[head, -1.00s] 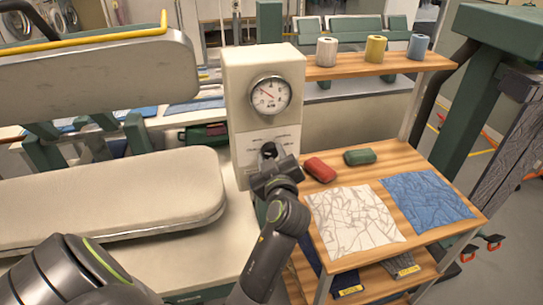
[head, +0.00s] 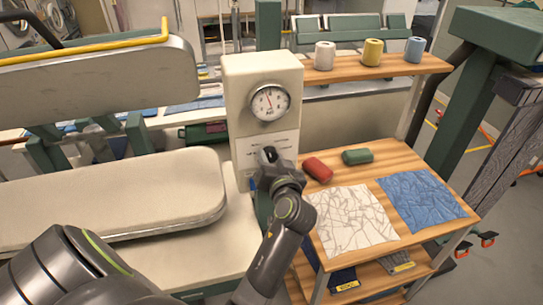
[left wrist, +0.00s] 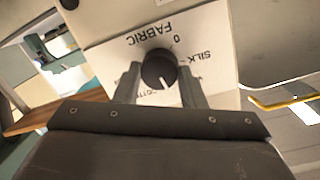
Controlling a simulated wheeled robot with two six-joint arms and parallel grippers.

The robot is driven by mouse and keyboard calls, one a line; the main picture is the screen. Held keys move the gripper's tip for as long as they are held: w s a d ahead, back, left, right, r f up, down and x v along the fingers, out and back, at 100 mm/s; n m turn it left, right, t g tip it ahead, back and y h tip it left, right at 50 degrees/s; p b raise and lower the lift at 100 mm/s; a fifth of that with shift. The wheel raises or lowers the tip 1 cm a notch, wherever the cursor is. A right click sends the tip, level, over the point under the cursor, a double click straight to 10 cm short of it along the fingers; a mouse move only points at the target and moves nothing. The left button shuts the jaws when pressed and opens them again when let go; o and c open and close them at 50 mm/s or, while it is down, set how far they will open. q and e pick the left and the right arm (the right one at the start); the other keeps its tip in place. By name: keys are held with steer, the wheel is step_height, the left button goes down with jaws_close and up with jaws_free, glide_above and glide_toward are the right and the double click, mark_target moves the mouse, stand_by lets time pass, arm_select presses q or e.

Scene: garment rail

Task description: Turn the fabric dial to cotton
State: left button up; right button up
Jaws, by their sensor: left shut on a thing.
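The black round fabric dial (left wrist: 160,70) sits on a white label plate on the cream control box (head: 237,95). In the left wrist view the plate appears upside down, with FABRIC, 0, SILK and a partly hidden word that looks like COTTON. The dial's white pointer line (left wrist: 166,84) points down in that view, towards the partly hidden word. My left gripper (left wrist: 160,85) is shut on the dial, one finger on each side. In the head view my left gripper (head: 270,158) covers the dial. My right gripper is not in view.
A round gauge (head: 270,103) is above the dial. A padded pressing board (head: 110,195) lies to the left.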

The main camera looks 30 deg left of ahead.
arm_select(q)
steer(key=m+p, duration=0.1)
steer(key=m, duration=0.3)
steer(key=shift+w+r+p, duration=0.1)
steer(key=shift+r+p, duration=0.05)
steer(key=shift+p, duration=0.2)
steer(key=shift+m+g+y+p, duration=0.4)
steer(key=shift+m+y+p, duration=0.1)
steer(key=shift+m, duration=1)
steer(key=o, duration=1)
steer(key=shift+w, duration=0.1)
steer(key=shift+d+f, duration=0.1)
steer(key=shift+f, duration=0.1)
